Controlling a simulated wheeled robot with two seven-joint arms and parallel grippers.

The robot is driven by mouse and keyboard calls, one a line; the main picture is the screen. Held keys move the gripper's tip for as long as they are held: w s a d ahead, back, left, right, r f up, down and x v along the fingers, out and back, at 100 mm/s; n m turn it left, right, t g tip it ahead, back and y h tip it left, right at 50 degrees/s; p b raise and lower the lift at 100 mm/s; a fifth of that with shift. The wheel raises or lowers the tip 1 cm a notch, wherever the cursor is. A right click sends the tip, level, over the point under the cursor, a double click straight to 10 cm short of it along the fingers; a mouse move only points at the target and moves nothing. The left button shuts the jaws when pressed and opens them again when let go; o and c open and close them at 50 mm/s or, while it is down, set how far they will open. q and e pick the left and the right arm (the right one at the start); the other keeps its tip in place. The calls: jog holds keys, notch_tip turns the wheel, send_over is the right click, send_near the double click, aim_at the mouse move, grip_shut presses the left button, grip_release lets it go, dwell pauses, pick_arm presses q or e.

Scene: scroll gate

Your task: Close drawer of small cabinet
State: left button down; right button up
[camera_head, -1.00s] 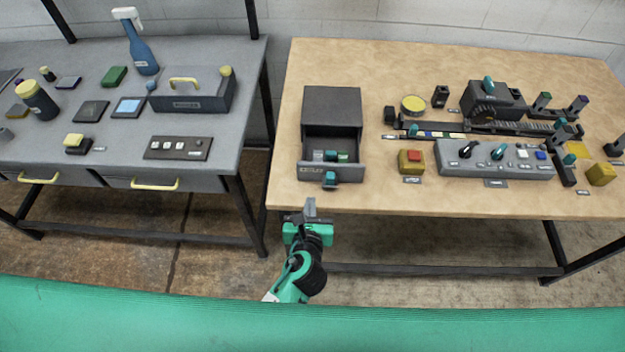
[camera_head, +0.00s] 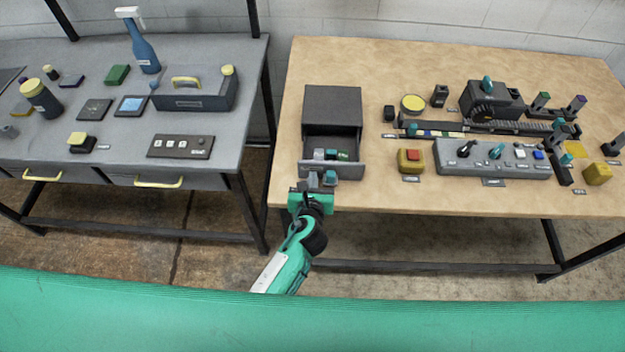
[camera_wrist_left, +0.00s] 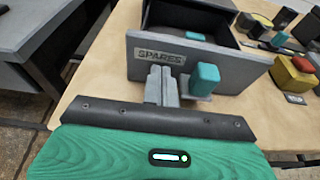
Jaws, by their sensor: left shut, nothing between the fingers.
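The small dark grey cabinet (camera_head: 332,106) stands on the left part of the wooden table. Its drawer (camera_head: 347,170) is pulled out toward me, with small green and grey items (camera_head: 331,154) inside. In the left wrist view the drawer front (camera_wrist_left: 238,72) carries a SPARES label and a teal knob (camera_wrist_left: 204,79). My left gripper (camera_head: 313,183) is shut and empty, in front of the drawer front, left of the knob. In the wrist view its fingertips (camera_wrist_left: 161,84) overlap the front's lower part beneath the label; I cannot tell whether they touch. My right gripper is not in view.
Right of the cabinet are a yellow box with a red button (camera_head: 411,160), a grey control panel (camera_head: 495,159) and a dark conveyor (camera_head: 480,126). A grey workbench (camera_head: 225,140) stands to the left, across a gap. The table's front edge lies beneath my gripper.

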pick_arm(q)
send_near(315, 143)
jog(key=w, duration=0.4)
jog(key=w+r, duration=0.1)
jog(key=w, duration=0.1)
jog(key=shift+w, duration=0.3)
jog(key=shift+w+r, duration=0.1)
jog(key=shift+r, duration=0.1)
jog(key=shift+r, duration=0.1)
jog(key=shift+p, duration=0.3)
